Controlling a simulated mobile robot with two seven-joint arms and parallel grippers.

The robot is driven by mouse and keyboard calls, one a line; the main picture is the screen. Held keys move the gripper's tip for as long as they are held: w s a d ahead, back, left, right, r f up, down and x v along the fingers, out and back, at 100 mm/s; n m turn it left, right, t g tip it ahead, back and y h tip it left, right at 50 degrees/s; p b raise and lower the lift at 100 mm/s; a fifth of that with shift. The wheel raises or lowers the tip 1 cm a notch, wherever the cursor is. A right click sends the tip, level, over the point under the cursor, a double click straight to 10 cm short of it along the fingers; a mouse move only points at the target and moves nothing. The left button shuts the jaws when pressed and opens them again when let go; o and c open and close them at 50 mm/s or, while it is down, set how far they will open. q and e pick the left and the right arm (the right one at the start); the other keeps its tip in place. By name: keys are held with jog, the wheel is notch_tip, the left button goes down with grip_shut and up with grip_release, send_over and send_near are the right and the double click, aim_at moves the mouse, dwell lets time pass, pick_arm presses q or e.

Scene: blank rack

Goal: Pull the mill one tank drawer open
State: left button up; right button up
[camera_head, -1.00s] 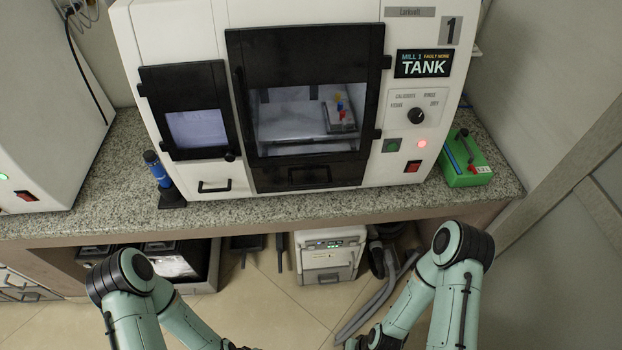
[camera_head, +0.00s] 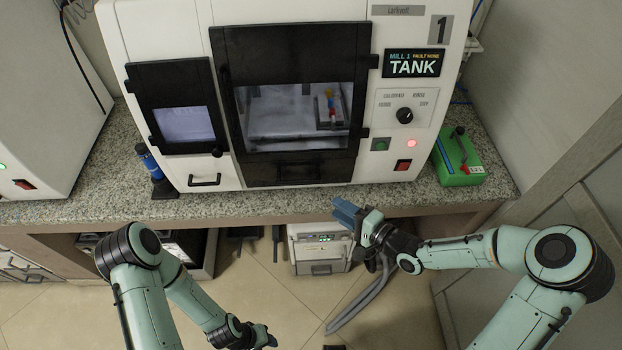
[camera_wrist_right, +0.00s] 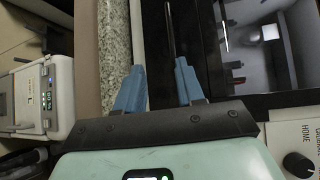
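Mill one (camera_head: 400,190) is the white machine on the counter, with a TANK display (camera_head: 414,63). Low on its front, under the window, is a black drawer (camera_head: 268,176) with a dark handle; it looks closed. To its left is a white panel with a black bar handle (camera_head: 204,181). My right gripper (camera_head: 347,212) is in front of the counter edge, below and right of the black drawer, touching nothing. In the right wrist view its blue fingers (camera_wrist_right: 158,88) are apart and empty, with a thin dark bar beyond them. My left gripper (camera_head: 266,339) is low; its fingers are unclear.
The granite counter (camera_head: 90,205) runs along the mill's front. A blue bottle (camera_head: 150,163) stands left of the mill and a green box (camera_head: 458,160) right of it. A white unit (camera_head: 318,250) and a grey hose (camera_head: 360,300) are below the counter.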

jog(key=r+x, duration=0.2)
jog(key=x, duration=1.1)
jog(key=shift+a+y, duration=0.3)
jog(key=shift+a, duration=0.05)
jog(key=shift+w+f, duration=0.1)
grip_shut()
